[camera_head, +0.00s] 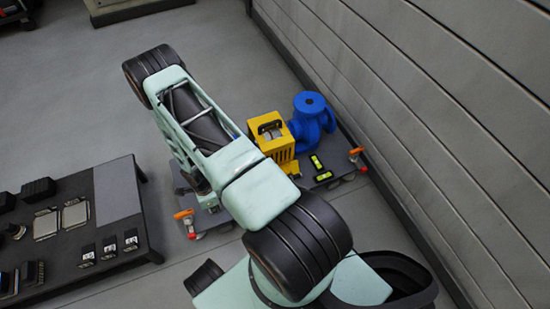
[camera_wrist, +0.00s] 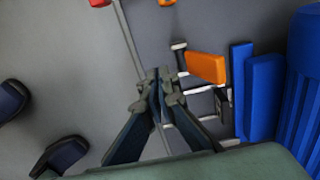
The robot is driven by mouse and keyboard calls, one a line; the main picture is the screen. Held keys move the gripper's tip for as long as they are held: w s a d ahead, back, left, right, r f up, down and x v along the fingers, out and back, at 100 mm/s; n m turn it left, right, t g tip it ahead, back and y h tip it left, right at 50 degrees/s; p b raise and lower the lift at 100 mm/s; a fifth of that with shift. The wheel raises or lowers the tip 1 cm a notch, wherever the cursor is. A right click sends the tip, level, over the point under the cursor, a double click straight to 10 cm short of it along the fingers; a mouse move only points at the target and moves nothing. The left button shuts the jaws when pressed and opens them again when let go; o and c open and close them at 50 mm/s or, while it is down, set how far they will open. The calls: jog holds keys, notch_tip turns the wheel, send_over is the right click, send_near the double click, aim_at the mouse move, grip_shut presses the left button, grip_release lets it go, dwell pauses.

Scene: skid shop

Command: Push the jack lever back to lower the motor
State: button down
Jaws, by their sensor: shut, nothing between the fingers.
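In the wrist view my gripper (camera_wrist: 160,92) is shut and empty, its fingertips together. Just right of the tips is an orange grip (camera_wrist: 205,67) on a metal bracket, which looks like the jack lever; I cannot tell whether the fingers touch it. A blue ribbed body (camera_wrist: 305,95), apparently the motor, stands at the right edge, beside two blue upright plates (camera_wrist: 264,98). In the head view my arm covers my gripper and most of the motor. A yellow housing (camera_head: 279,145) and a blue pump (camera_head: 313,117) show right of the arm.
The dark skid (camera_head: 340,175) carries an orange handle (camera_head: 355,153) at its right corner and another (camera_head: 184,214) at its left. A low dark table (camera_head: 117,190) with small parts stands at left. A panelled wall (camera_head: 430,90) runs along the right.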

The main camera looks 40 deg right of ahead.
jog(key=shift+s+a, duration=0.1)
jog(key=shift+s, duration=0.2)
notch_tip(320, 180, up, 7)
jog(key=p, duration=0.5)
dwell(0.4)
